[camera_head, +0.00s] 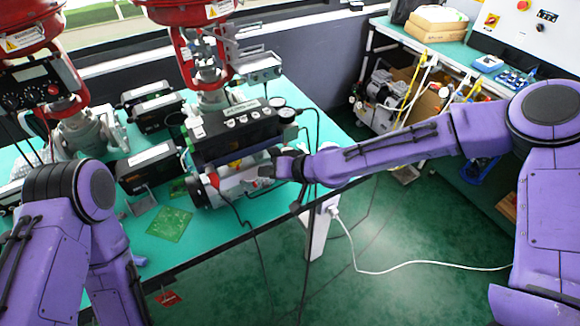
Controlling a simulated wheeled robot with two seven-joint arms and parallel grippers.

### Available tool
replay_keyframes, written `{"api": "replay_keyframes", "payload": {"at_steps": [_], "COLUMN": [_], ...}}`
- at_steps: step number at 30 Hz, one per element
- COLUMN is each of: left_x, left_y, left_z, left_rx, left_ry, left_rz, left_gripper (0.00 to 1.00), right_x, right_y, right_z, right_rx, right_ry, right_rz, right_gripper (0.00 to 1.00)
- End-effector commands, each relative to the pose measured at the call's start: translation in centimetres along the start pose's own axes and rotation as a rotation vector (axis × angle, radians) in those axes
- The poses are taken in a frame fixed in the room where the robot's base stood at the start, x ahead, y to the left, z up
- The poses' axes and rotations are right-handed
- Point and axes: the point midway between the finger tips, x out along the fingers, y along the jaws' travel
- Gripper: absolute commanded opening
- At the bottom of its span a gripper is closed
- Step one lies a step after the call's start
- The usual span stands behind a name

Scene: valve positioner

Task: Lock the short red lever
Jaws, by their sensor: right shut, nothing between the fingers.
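The valve positioner (235,133), a dark box with round gauges (287,114), sits on the green table below a red actuator.
Black device boxes (147,168) and a green circuit board (169,223) lie on the table (205,232). A second red actuator (28,28) stands at the left. Cables hang over the front edge. The right shelf (445,48) holds boxes and tools.

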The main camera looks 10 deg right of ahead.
Motion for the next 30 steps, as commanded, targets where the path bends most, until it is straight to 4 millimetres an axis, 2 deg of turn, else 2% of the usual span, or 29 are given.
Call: {"api": "replay_keyframes", "payload": {"at_steps": [1, 3, 9, 15, 20, 30], "left_x": [-1.1, -0.1, 0.3, 0.4, 0.4, 0.4], "left_y": [-0.1, 0.0, 0.0, 0.0, 0.0, 0.0], "left_z": [-0.4, -0.1, 0.1, 0.1, 0.1, 0.1], "left_rx": [0.0, 0.0, 0.0, 0.0, 0.0, 0.0], "left_ry": [0.0, 0.001, 0.0, 0.0, 0.0, 0.0], "left_rz": [0.0, 0.001, 0.0, 0.0, 0.0, 0.0], "left_gripper": [0.48, 0.48, 0.48, 0.48, 0.48, 0.48], "right_x": [-1.2, -2.4, -7.3, -10.1, -10.8, -10.7], "right_y": [-0.1, 0.6, 1.6, 2.3, 2.4, 2.4], "right_z": [-1.2, -0.9, -0.8, -0.7, -0.6, -0.6], "right_rx": [0.002, -0.002, -0.001, 0.0, 0.0, -0.001], "right_ry": [0.003, 0.003, 0.005, 0.003, 0.0, 0.0], "right_rz": [-0.001, -0.002, -0.002, 0.0, -0.001, -0.001], "right_gripper": [0.0, 0.0, 0.0, 0.0, 0.0, 0.0]}}
